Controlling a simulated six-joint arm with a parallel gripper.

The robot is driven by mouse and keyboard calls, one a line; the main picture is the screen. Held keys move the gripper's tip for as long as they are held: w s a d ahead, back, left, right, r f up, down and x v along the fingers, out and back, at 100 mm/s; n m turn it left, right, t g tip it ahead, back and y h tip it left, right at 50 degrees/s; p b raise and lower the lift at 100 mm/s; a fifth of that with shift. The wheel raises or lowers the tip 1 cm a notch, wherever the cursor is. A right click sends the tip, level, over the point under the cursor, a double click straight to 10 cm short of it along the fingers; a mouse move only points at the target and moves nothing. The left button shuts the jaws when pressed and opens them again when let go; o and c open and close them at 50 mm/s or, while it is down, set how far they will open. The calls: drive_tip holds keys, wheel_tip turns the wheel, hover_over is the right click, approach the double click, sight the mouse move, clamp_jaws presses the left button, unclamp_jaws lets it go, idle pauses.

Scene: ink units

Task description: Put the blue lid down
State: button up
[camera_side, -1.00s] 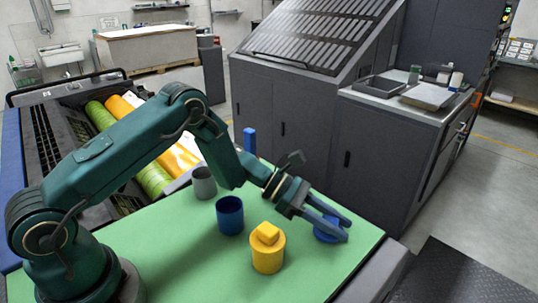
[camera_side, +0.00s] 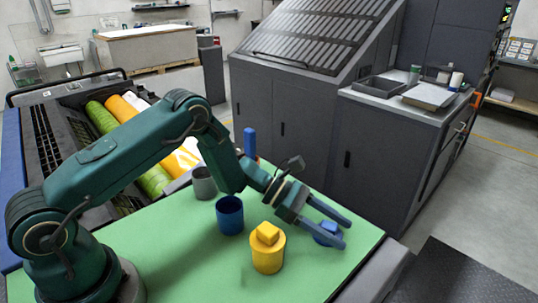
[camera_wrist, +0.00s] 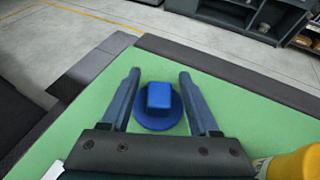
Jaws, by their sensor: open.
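The blue lid (camera_wrist: 157,117), a round disc with a square knob, lies flat on the green table top (camera_wrist: 255,122) near its far right corner. In the side view the lid (camera_side: 326,236) is partly hidden behind a finger of my gripper (camera_side: 345,233). In the wrist view my gripper (camera_wrist: 160,85) is open, with one finger on each side of the lid and a gap to the knob on both sides. A blue open cup (camera_side: 230,215) stands upright to the left.
A yellow cup with a yellow lid (camera_side: 267,250) stands close to my gripper. A grey cup (camera_side: 204,183) and a blue upright post (camera_side: 250,142) are farther back. The table's right edge and a dark cabinet (camera_side: 365,160) lie beyond the lid.

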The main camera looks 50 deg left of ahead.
drive_tip(key=v, duration=1.2)
drive_tip(key=shift+d+r, duration=0.1)
drive_tip(key=s+d+r+m+g+y, duration=0.1)
drive_tip(key=s+d+r+m+g, duration=0.1)
drive_tip(key=s+d+r+m, duration=0.35)
drive_tip(key=s+d+r+m+g+y, duration=0.1)
drive_tip(key=s+d+r+m+y, duration=0.1)
drive_tip(key=s+r+m, duration=0.5)
drive_tip(key=s+a+r+m+t+y, duration=0.1)
drive_tip(key=s+r+m+y, duration=0.1)
drive_tip(key=s+m+y, duration=0.2)
drive_tip(key=s+a+f+m+t+y, duration=0.1)
drive_tip(key=s+a+m+y, duration=0.1)
drive_tip(key=a+m, duration=0.1)
drive_tip(key=s+a+f+m+t+y, duration=0.1)
drive_tip(key=s+a+f+m+y, duration=0.1)
drive_tip(key=a, duration=0.3)
drive_tip(key=shift+a+m+y, duration=0.35)
drive_tip(key=shift+m+y, duration=0.2)
drive_tip(key=shift+y, duration=0.15)
